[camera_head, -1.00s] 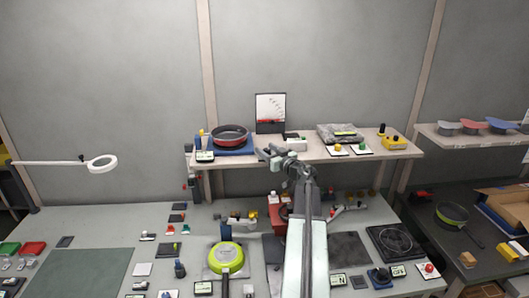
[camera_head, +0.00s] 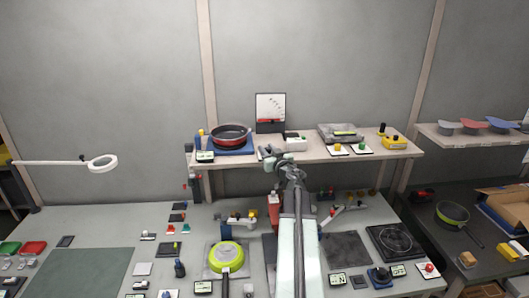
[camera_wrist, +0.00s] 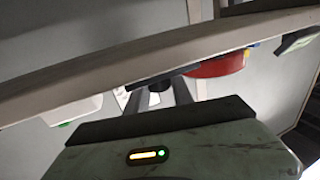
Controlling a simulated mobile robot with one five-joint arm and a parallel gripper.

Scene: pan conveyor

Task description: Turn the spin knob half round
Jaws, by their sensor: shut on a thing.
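A blue block with a dark round top (camera_head: 380,275), which looks like the spin knob, sits at the bench's front right, below the dark round spinner plate (camera_head: 395,240). Its pointer cannot be made out. My gripper (camera_head: 268,153) is far from it, up at the shelf's front edge. In the wrist view my gripper (camera_wrist: 160,88) is shut on a dark flat bar (camera_wrist: 165,76). The shelf edge hides part of the surroundings there.
The wooden shelf (camera_head: 310,155) carries a red-and-black pan (camera_head: 231,134) on a blue stand. A green pan (camera_head: 226,257) lies on the bench.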

